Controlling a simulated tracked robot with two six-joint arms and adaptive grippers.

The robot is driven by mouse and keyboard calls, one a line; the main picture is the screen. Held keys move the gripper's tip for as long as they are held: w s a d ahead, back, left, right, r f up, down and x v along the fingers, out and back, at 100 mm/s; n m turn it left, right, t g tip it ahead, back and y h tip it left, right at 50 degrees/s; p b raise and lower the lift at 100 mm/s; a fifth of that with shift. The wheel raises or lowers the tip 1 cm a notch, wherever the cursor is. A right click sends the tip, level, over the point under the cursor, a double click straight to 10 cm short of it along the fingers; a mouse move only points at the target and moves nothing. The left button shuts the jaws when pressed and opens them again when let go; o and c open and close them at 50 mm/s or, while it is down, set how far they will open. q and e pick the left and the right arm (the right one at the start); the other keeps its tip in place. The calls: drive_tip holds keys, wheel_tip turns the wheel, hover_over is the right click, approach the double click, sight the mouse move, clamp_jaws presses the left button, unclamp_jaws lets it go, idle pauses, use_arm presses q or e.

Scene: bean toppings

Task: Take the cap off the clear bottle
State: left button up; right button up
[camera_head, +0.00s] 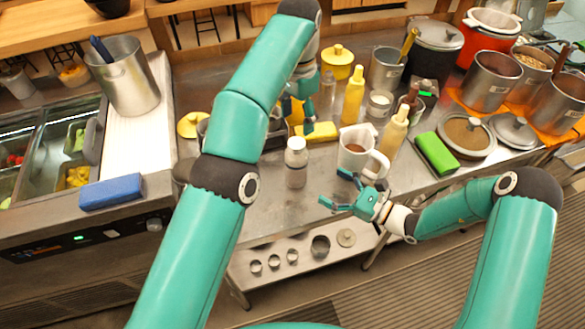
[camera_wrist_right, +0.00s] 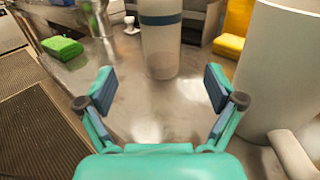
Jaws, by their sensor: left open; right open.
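The clear bottle (camera_head: 296,176) stands upright near the front of the steel table, with its white cap (camera_head: 296,144) on top. In the right wrist view, the bottle (camera_wrist_right: 160,45) shows a blue band and stands beyond the gap between the fingertips; its top is cut off. My right gripper (camera_head: 341,188) is open and empty, to the right of the bottle and apart from it. Its open fingers also show in the right wrist view (camera_wrist_right: 160,90). My left gripper (camera_head: 297,112) is open, above the table behind the bottle, and partly hidden by its own arm.
A white pitcher (camera_head: 355,152) stands close to my right gripper. A yellow sponge (camera_head: 318,133) lies behind the bottle. Sauce bottles, including a yellow one (camera_head: 352,97), and a green sponge (camera_head: 436,153) stand or lie further right. The table in front of the bottle is bare.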

sight(306, 172)
drive_tip(key=x, duration=1.1)
drive_tip(key=shift+a, duration=0.1)
clamp_jaws()
